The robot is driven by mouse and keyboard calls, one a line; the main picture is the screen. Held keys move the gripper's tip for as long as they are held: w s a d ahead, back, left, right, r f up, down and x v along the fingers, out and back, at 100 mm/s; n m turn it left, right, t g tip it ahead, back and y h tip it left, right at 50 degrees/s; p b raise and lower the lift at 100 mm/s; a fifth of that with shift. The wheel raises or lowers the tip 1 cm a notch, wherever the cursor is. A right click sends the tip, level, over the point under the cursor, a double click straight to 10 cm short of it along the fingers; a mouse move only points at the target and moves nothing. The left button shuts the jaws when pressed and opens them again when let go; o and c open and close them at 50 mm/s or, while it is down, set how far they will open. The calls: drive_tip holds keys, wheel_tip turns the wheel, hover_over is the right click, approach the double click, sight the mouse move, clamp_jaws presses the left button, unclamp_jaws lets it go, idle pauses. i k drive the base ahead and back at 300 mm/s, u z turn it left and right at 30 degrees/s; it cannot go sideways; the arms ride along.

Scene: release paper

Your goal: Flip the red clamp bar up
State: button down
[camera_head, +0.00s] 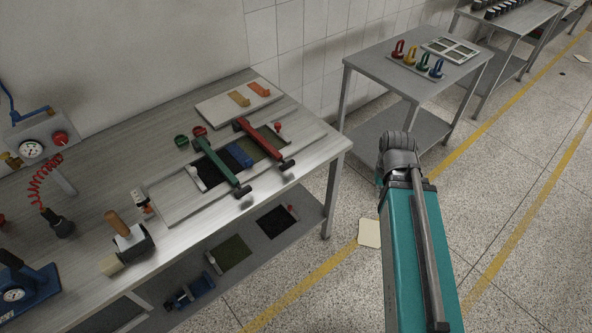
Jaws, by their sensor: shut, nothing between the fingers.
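The red clamp bar (260,140) is on the grey fixture board (180,210) on the workbench, at centre left in the head view. It lies low and slants across the board, with a dark knob (286,165) at its near end. A similar green clamp bar (218,163) lies to its left, roughly parallel. A blue block (239,155) and dark sheets lie between and beside the bars. My teal arm link rises at the right, apart from the bench. My gripper does not show in this view.
A pale tray (215,107) with orange pieces is behind the clamps. A stamp-like tool (125,235), a gauge box (35,140) and a red coiled hose (48,185) are to the left. A second table (385,80) stands at the back right. Open floor surrounds my arm.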

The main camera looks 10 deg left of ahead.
sight(257, 138)
drive_tip(key=k, duration=1.25)
drive_tip(key=u, duration=0.9)
drive_tip(key=i, duration=1.05)
